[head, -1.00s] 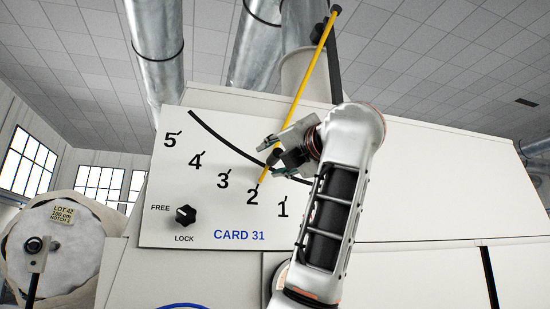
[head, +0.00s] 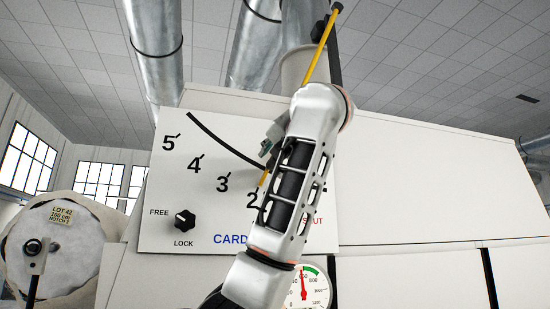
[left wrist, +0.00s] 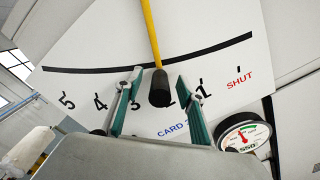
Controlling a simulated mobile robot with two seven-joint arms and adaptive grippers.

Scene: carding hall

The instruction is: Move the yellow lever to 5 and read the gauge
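The yellow lever (head: 320,50) runs down from upper right across the scale panel. Its lower tip is at the 2, partly behind my arm. In the left wrist view its black grip (left wrist: 160,90) lies between the fingers of my left gripper (left wrist: 159,77). The fingers are apart, with a gap showing beside the grip. In the head view my left gripper is mostly hidden by its own arm. The round gauge (head: 304,287) is partly covered by my arm; its red needle points nearly straight up, near 600. It also shows in the left wrist view (left wrist: 244,133). My right gripper is out of view.
The white panel (head: 150,225) has numbers 1 to 5, a red SHUT mark and a curved black slot (head: 215,135). A black FREE/LOCK knob (head: 185,218) has its white mark toward FREE.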

